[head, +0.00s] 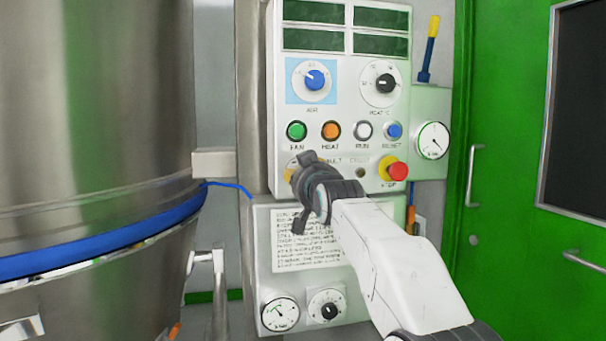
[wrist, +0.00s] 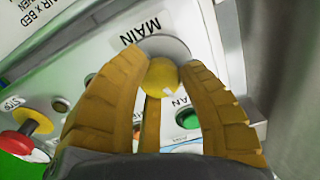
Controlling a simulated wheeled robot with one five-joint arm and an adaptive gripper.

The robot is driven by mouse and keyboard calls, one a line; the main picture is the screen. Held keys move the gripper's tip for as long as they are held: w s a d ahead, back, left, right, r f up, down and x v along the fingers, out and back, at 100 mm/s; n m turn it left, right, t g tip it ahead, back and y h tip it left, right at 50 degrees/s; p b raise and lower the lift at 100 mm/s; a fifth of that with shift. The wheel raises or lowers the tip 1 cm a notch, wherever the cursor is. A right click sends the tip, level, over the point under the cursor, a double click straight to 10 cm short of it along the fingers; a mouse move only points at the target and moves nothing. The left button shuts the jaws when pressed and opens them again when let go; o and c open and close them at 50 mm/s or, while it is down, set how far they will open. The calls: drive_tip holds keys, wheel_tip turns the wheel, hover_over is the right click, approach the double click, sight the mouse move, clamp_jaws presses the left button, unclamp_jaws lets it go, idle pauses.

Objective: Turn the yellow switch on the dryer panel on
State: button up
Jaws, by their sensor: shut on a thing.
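The yellow switch (wrist: 162,78) is a round knob on a grey plate next to the label MAIN in the wrist view. In the head view only a sliver of the yellow switch (head: 289,174) shows at the left of the dryer panel (head: 350,112), below the green FAN button. My gripper (head: 303,170) covers most of it there. In the wrist view the fingers of my gripper (wrist: 160,72) stand on both sides of the knob and are shut on it.
A red STOP button (head: 398,171) on a yellow base sits right of my gripper. Green (head: 297,130), orange (head: 331,130), white and blue buttons line up above. A large steel vessel (head: 95,120) with a blue band stands at the left, and a green door (head: 505,150) at the right.

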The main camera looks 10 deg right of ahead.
drive_tip(key=m, duration=0.4)
drive_tip(key=shift+r+m+p, duration=0.1)
drive_tip(key=shift+m+p, duration=0.2)
drive_tip(key=shift+p, duration=0.05)
drive_tip(key=shift+m, duration=2.3)
drive_tip(key=shift+p, duration=0.3)
drive_tip(key=o, duration=1.2)
drive_tip(key=s, duration=1.2)
drive_tip(key=shift+p, duration=0.3)
